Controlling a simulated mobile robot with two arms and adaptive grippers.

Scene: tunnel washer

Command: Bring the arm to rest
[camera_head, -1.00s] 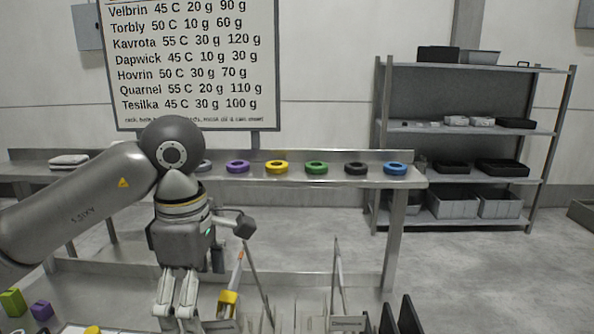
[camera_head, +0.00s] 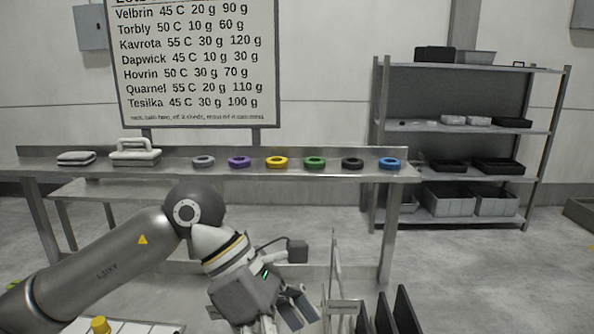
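My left arm comes in from the left and bends at a dark round joint over the front table. My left gripper (camera_head: 288,318) is tilted down and to the right, low in the middle of the head view. Its fingers look apart with nothing seen between them, though the lower edge of the picture cuts off part of it. It is just left of a metal rack holding upright dark plates (camera_head: 402,312). My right arm and gripper are not in view.
The back table (camera_head: 330,172) bears several coloured rings, a white handled block (camera_head: 135,151) and a white folded-looking pad (camera_head: 76,158). A metal shelf (camera_head: 460,127) with bins stands at the right. A yellow-topped item (camera_head: 101,325) is at lower left.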

